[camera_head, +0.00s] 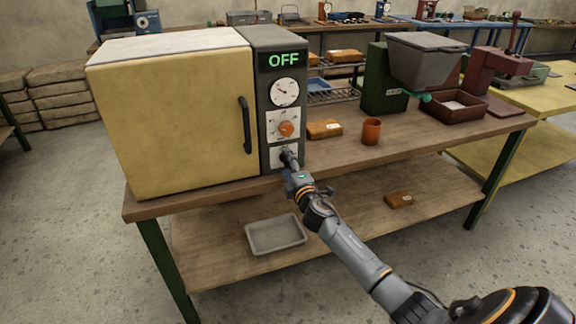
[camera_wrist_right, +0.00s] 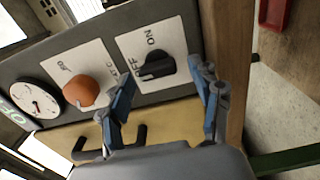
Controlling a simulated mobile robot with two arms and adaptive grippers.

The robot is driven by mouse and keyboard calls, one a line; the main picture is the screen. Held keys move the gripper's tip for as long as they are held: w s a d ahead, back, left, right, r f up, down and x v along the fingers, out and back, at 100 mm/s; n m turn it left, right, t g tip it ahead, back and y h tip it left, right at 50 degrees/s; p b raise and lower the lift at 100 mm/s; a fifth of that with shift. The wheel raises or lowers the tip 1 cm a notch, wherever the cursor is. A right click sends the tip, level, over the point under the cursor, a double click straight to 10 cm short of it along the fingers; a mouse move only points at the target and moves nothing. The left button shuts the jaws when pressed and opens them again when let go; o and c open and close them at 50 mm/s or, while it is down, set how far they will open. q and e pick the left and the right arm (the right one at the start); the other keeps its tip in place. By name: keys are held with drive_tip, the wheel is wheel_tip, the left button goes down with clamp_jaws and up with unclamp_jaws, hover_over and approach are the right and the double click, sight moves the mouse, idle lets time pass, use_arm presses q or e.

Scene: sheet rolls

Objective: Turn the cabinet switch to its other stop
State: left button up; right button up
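The cabinet (camera_head: 180,115) is a yellow box with a grey control panel (camera_head: 268,98) on its right side. The panel's green display (camera_head: 283,60) reads OFF. The switch is a black knob (camera_wrist_right: 155,66) on a white plate (camera_wrist_right: 138,52) marked OFF and ON, at the bottom of the panel. In the head view my right gripper (camera_head: 288,158) reaches the switch and mostly hides it. In the right wrist view the gripper (camera_wrist_right: 168,76) is open, its blue fingers on either side of the knob. I cannot tell whether they touch it. My left gripper is not in view.
Above the switch are an orange dial (camera_head: 286,129) and a round gauge (camera_head: 285,92). The cabinet door has a black handle (camera_head: 245,125). An orange cup (camera_head: 371,131) and a packet (camera_head: 324,129) stand to the right on the bench (camera_head: 420,142). A grey tray (camera_head: 276,235) lies on the lower shelf.

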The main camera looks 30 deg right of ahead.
drive_tip(key=v, duration=1.2)
idle(0.5)
drive_tip(key=s+a+f+m+g+y+p, duration=0.1)
drive_tip(key=s+f+m+g, duration=0.3)
drive_tip(key=f, duration=0.7)
drive_tip(key=s+a+f+g+p, duration=0.15)
drive_tip(key=s+f, duration=0.35)
drive_tip(key=f, duration=0.7)
drive_tip(key=s+a+f+m+g+y, duration=0.1)
drive_tip(key=s+f+m+g, duration=0.3)
drive_tip(key=f, duration=0.7)
use_arm(q)
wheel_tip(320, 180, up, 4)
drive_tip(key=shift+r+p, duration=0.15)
drive_tip(key=shift+p, duration=0.75)
use_arm(e)
drive_tip(key=s+a+f+m+g, duration=0.1)
drive_tip(key=s+a+f, duration=0.3)
drive_tip(key=s, duration=0.8)
drive_tip(key=s+a+f+m+g+y, duration=0.1)
drive_tip(key=s+a+f+m+g, duration=0.1)
drive_tip(key=s+f, duration=0.6)
drive_tip(key=s+a+f+m+g+y, duration=0.1)
drive_tip(key=s+a+f+g, duration=0.3)
drive_tip(key=s, duration=1.2)
drive_tip(key=a+f, duration=0.1)
drive_tip(key=a, duration=0.1)
drive_tip(key=shift+a+f+m, duration=0.25)
drive_tip(key=shift+f+m, duration=0.15)
